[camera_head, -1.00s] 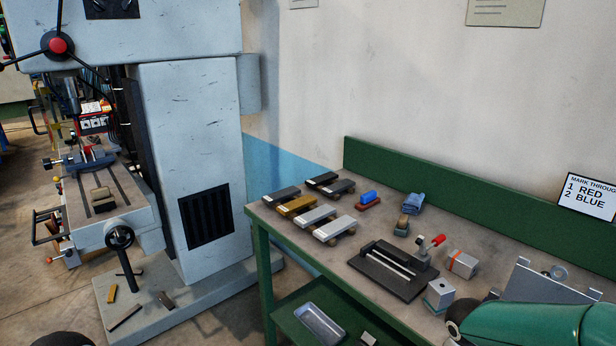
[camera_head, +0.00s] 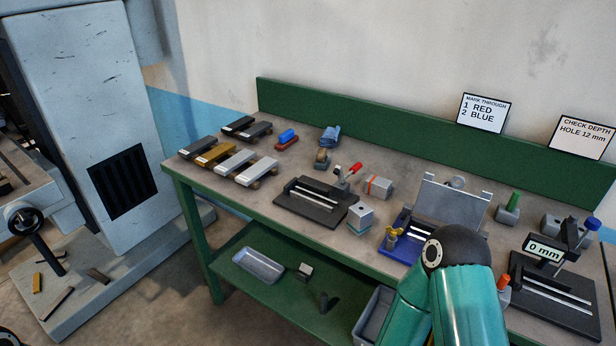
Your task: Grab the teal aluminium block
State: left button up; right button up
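One of my teal arms shows at lower right, in front of the bench, and covers part of the bench front. Neither of my grippers is visible.
A blue fixture (camera_head: 400,246) with a raised grey plate (camera_head: 452,199) stands right of the block. The black clamp fixture (camera_head: 311,203) is at left. A black depth gauge stand (camera_head: 556,293) is at far right. A metal tray (camera_head: 258,265) lies on the lower shelf.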

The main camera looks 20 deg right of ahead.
aim_at(359, 218)
jog(key=u, duration=1.1)
jog(key=i, duration=0.15)
jog(key=z, duration=2.7)
jog(key=k, duration=0.7)
jog(key=u, duration=0.4)
jog(key=i, duration=1)
jog(key=u, duration=0.15)
